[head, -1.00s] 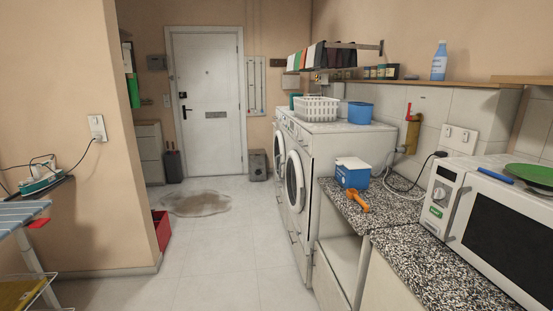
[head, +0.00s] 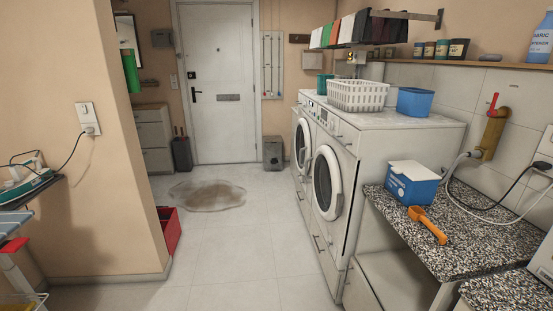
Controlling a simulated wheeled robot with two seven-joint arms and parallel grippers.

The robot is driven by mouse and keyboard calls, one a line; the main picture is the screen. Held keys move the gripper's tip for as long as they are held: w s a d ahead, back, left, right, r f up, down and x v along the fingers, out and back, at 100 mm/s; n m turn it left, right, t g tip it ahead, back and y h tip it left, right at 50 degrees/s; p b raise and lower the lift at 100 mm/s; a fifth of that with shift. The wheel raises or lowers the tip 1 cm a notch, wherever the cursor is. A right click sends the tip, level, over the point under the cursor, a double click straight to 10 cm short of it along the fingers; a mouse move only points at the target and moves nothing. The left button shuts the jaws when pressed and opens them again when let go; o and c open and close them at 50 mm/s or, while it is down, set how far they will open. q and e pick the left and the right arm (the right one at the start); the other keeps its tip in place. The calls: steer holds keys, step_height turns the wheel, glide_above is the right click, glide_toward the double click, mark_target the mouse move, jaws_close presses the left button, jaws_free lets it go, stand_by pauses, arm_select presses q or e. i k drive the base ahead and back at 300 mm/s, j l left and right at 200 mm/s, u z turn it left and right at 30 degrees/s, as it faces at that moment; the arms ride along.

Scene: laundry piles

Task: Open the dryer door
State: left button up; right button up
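Two white front-loading machines stand side by side along the right wall in the head view. The nearer machine (head: 345,165) has a round door (head: 327,183) with a dark window, and this door looks shut. The farther machine (head: 304,112) has a similar round door (head: 301,143), which also looks shut. I cannot tell from this view which one is the dryer. Both doors are seen at a steep angle. Neither of my grippers is in view.
The floor (head: 245,245) before the machines is clear, with a brown puddle (head: 207,196) farther on. A red bin (head: 168,229) stands by the left wall corner. A granite counter (head: 465,240) at right holds a blue box (head: 412,187) and orange scoop (head: 428,225). A white basket (head: 357,96) sits on the machines.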

mark_target(302, 123)
steer(key=i+j+u, duration=0.3)
steer(key=i, duration=0.4)
steer(key=i+u, duration=0.3)
steer(key=i, duration=0.45)
steer(key=i+j+z, duration=0.1)
steer(key=i+z, duration=0.35)
steer(key=i+j+z, duration=0.2)
steer(key=i+z, duration=0.25)
steer(key=i+j+z, duration=0.45)
steer(key=k+l, duration=0.1)
